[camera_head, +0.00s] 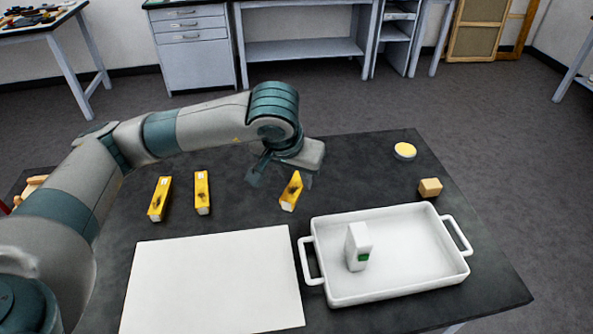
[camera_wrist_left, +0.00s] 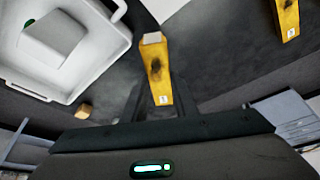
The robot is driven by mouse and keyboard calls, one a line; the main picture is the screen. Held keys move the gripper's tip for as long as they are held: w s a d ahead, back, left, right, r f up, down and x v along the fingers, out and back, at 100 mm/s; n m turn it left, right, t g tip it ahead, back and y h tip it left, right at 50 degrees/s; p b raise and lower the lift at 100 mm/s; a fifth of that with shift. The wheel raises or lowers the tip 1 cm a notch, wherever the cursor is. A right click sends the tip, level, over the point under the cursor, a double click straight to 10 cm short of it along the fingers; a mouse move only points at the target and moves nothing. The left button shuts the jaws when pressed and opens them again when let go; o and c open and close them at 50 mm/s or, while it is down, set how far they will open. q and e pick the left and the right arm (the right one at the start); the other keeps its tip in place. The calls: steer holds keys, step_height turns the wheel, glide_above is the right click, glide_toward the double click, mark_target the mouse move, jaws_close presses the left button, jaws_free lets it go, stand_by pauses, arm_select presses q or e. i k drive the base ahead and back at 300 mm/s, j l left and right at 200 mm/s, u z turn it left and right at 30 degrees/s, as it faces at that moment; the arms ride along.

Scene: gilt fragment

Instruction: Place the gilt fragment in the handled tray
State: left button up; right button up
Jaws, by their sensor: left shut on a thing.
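A gilt fragment (camera_head: 291,192), a yellow-gold bar with a dark patch and a pale end, is between the fingers of my left gripper (camera_head: 282,178), behind the handled tray's left part. My left gripper is shut on it. In the left wrist view the fragment (camera_wrist_left: 156,68) points away from the fingers; I cannot tell whether it touches the table. The handled tray (camera_head: 463,270) is white, with a handle at each side, at the table's right front. It holds a white block with a green mark (camera_head: 358,246). My right gripper is not in view.
Two similar yellow bars (camera_head: 159,198) (camera_head: 202,192) lie on the dark table (camera_head: 225,225) to the left. A white sheet (camera_head: 215,283) lies left of the tray. A small wooden block (camera_head: 430,187) and a round yellow-topped dish (camera_head: 405,151) are behind the tray.

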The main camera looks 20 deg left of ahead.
mark_target(409, 250)
steer(key=l+u, duration=0.1)
steer(key=u, duration=0.4)
steer(key=k+u, duration=0.15)
steer(key=u, duration=0.3)
steer(key=l+u, duration=0.15)
steer(key=u, duration=0.35)
steer(key=k+u, duration=0.15)
steer(key=u, duration=0.35)
steer(key=k+l+u, duration=0.1)
steer(key=u, duration=0.35)
steer(key=k+u, duration=0.2)
steer(key=u, duration=0.25)
steer(key=k+u, duration=0.2)
steer(key=u, duration=0.2)
steer(key=k+u, duration=0.25)
steer(key=k+l+u, duration=0.1)
steer(key=k+u, duration=0.2)
steer(key=k+z, duration=0.35)
steer(key=z, duration=0.45)
steer(key=k+l+z, duration=0.1)
steer(key=z, duration=0.4)
steer(key=l+z, duration=0.15)
steer(key=z, duration=0.3)
steer(key=l+z, duration=0.1)
steer(key=z, duration=0.35)
steer(key=k+l+z, duration=0.1)
steer(key=z, duration=0.4)
